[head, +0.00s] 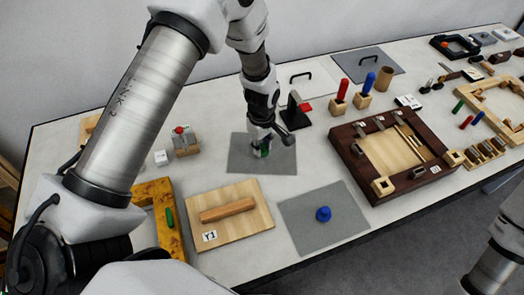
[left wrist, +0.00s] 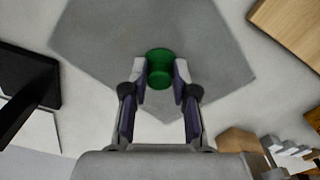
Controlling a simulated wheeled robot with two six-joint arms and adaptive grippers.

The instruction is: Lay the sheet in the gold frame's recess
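A flat grey sheet with a green knob (left wrist: 159,66) lies on the table; the sheet (head: 241,163) is left of centre in the head view. It also fills the upper middle of the left wrist view (left wrist: 100,45). My left gripper (head: 262,148) points down over the sheet. Its fingers are on both sides of the knob and appear to touch it. My right gripper is out of view.
A wooden board with a handle, marked Y1 (head: 248,224), lies between gold frame and sheet. A grey sheet with a blue knob (head: 323,213) lies in front. A dark wooden frame (head: 350,165) is to the right. A small red-topped block (head: 184,142) stands left of the sheet.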

